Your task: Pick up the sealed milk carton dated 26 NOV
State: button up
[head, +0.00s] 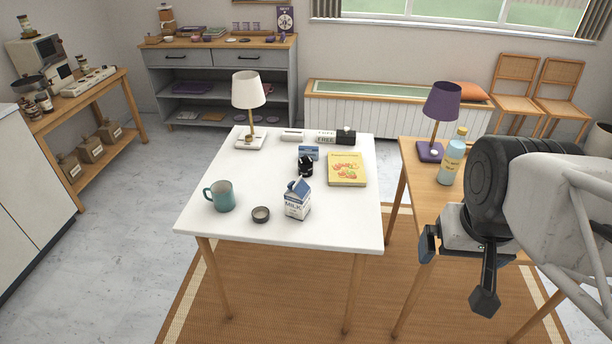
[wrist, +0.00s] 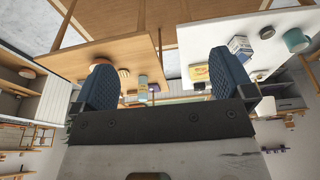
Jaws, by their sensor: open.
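A blue and white milk carton (head: 297,201) stands upright near the front of the white table (head: 333,237). It reads "MILK"; I cannot make out a date on it. It also shows small in the wrist view (wrist: 240,47), beyond one finger. My gripper (head: 457,271) is at the right of the head view, over the front of the wooden table, well apart from the carton. Its two dark fingers are spread wide in the wrist view (wrist: 164,75), with nothing between them.
Near the carton are a small dark bowl (head: 260,214), a teal mug (head: 224,196), a black object (head: 305,166), a blue box (head: 309,153) and a yellow book (head: 347,169). A white lamp (head: 249,92) stands behind. A purple lamp (head: 440,106) and bottle (head: 451,163) stand near my arm.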

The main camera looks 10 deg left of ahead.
jog(key=m+g+y, duration=0.1)
jog(key=m+y, duration=1.1)
jog(key=m, duration=0.3)
send_over(302, 190)
jog(key=s+d, duration=0.9)
jog(key=s, duration=0.2)
notch_tip(302, 190, down, 16)
jog(key=r, duration=0.1)
jog(key=w+a+f+m+t, duration=0.1)
jog(key=w+f+m, duration=0.1)
jog(key=w+f, duration=0.1)
jog(key=w+a+f+m, duration=0.1)
jog(key=w+f+m, duration=0.1)
jog(key=w+f, duration=0.1)
jog(key=w+a+f+m+t+y, duration=0.1)
jog(key=w+a+f+m, duration=0.1)
jog(key=f, duration=0.3)
jog(key=shift+w+t, duration=0.3)
jog(key=shift+w, duration=0.45)
jog(key=shift+x, duration=1.25)
